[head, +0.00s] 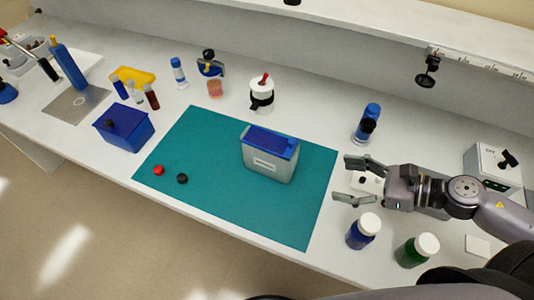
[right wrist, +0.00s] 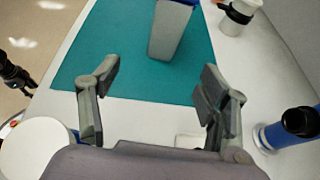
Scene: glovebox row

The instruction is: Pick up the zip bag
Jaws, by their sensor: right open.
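The likely zip bag (head: 268,165) is a grey-white, box-like pouch with a blue top and a pale label, standing on the teal mat (head: 215,195). In the right wrist view the same pouch (right wrist: 172,32) shows at the top, beyond the fingertips, its upper part cut off. My right gripper (head: 352,180) is open and empty, to the right of the pouch and just past the mat's right edge, fingers pointing left. A dark jointed part at the left edge of the right wrist view may be my left gripper (right wrist: 22,80); its jaws are unclear.
White-capped blue (head: 363,231) and green (head: 417,250) jars stand near the right gripper. A blue bottle (head: 366,124) stands behind it. Red (head: 158,170) and black (head: 182,178) caps lie on the mat. A blue box (head: 123,128) stands left. The mat around the pouch is mostly free.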

